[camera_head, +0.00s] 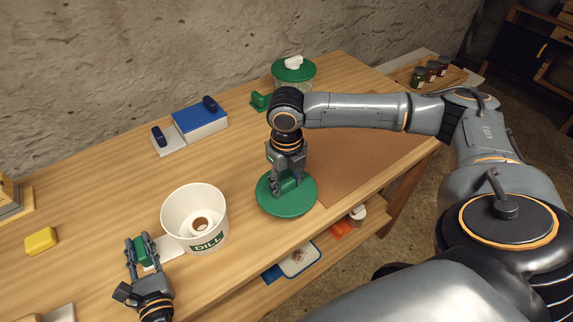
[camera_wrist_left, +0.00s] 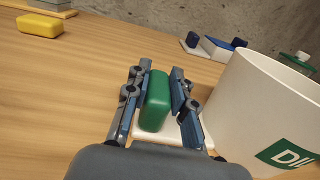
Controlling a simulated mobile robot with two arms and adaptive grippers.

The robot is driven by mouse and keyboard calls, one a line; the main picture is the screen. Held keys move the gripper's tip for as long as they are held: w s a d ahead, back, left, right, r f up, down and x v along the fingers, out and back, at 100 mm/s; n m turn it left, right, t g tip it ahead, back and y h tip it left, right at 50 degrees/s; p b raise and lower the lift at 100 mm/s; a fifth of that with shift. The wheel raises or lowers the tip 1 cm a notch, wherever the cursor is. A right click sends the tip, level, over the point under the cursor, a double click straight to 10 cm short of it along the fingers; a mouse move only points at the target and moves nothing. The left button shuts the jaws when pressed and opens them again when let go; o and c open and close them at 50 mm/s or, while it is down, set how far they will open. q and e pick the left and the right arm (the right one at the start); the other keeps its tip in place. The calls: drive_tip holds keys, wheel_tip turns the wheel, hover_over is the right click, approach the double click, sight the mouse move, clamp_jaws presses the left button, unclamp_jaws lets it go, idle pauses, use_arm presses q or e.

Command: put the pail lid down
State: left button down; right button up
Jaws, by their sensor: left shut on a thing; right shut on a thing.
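The round green pail lid (camera_head: 306,204) is right of the white pail (camera_head: 182,204), near the table's front edge. My right gripper (camera_head: 287,186) is shut on the green handle on top of the lid. The lid looks level and low; whether it touches the table I cannot tell. The open pail is marked DILL and has a round brown-and-white thing inside. My left gripper (camera_head: 139,250) is shut on a green block (camera_wrist_left: 155,101), beside the pail's left side. A white plate (camera_wrist_left: 178,138) shows under the block and reaches toward the pail (camera_wrist_left: 253,110).
A brown mat (camera_head: 365,145) lies right of the lid. A green-lidded jar (camera_head: 293,72) and a blue-topped white box (camera_head: 200,122) stand behind. A yellow block (camera_head: 41,241) lies at left. A lower shelf (camera_head: 235,295) holds small items. Bare table lies between pail and box.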

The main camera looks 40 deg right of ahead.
sight(286, 191)
drive_tip(key=shift+f, duration=1.7)
drive_tip(key=shift+f, duration=0.25)
drive_tip(key=o, duration=0.9)
drive_tip(key=shift+o, duration=0.2)
drive_tip(key=shift+r, duration=0.1)
wheel_tip(286, 191, up, 12)
drive_tip(key=shift+r, duration=0.2)
